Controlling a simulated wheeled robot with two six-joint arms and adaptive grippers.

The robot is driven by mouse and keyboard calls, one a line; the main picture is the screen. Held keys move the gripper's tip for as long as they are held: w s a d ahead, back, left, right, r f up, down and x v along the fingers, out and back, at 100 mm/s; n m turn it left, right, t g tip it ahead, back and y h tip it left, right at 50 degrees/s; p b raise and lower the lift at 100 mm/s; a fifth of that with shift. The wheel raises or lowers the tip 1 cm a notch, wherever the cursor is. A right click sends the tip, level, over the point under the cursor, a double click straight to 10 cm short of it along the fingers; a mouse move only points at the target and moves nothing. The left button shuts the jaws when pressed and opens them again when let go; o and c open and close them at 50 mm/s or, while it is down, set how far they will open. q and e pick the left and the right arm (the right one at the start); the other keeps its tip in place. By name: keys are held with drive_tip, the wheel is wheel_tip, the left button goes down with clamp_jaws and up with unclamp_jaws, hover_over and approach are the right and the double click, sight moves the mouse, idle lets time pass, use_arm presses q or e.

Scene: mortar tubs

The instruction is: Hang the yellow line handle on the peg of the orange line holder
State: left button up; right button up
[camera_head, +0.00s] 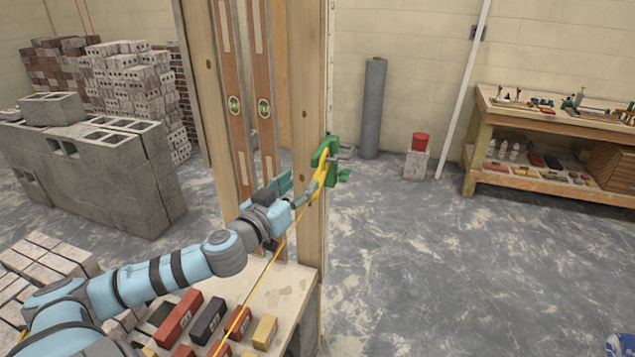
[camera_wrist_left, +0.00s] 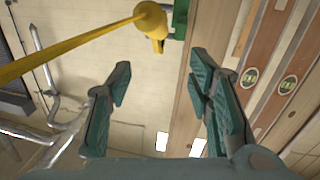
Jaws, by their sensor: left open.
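A green line holder (camera_head: 330,150) is fixed to the edge of the wooden post; no orange one shows. The yellow line handle (camera_head: 323,151) is at this holder, and a taut yellow line (camera_head: 262,275) runs from it down to the lower left. In the left wrist view the handle (camera_wrist_left: 153,20) touches or overlaps the green holder (camera_wrist_left: 180,18); I cannot tell whether it is over the peg. My left gripper (camera_head: 297,189) is open and empty, just below and left of the handle. In its wrist view its fingers (camera_wrist_left: 160,68) stand apart, clear of the handle. My right gripper is not in view.
The wooden post (camera_head: 312,110) and two spirit levels (camera_head: 263,108) stand close behind my left gripper. Below is a table with several coloured blocks (camera_head: 207,321). Grey concrete blocks (camera_head: 95,175) stand left.

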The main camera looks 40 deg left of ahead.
sight(322, 161)
use_arm(q)
drive_tip(key=w, duration=0.2)
drive_tip(key=w+p, duration=0.1)
drive_tip(key=w, duration=0.2)
drive_tip(key=w+a+p, duration=0.1)
drive_tip(key=w, duration=0.2)
drive_tip(key=shift+w, duration=0.2)
drive_tip(key=shift+w+r, duration=0.1)
drive_tip(key=shift+w, duration=0.4)
drive_tip(key=shift+a, duration=0.1)
clamp_jaws()
drive_tip(key=shift+w, duration=0.1)
drive_tip(key=shift+w+a, duration=0.2)
drive_tip(key=shift+w, duration=0.1)
drive_tip(key=shift+r+p, duration=0.3)
drive_tip(key=shift+p, duration=0.05)
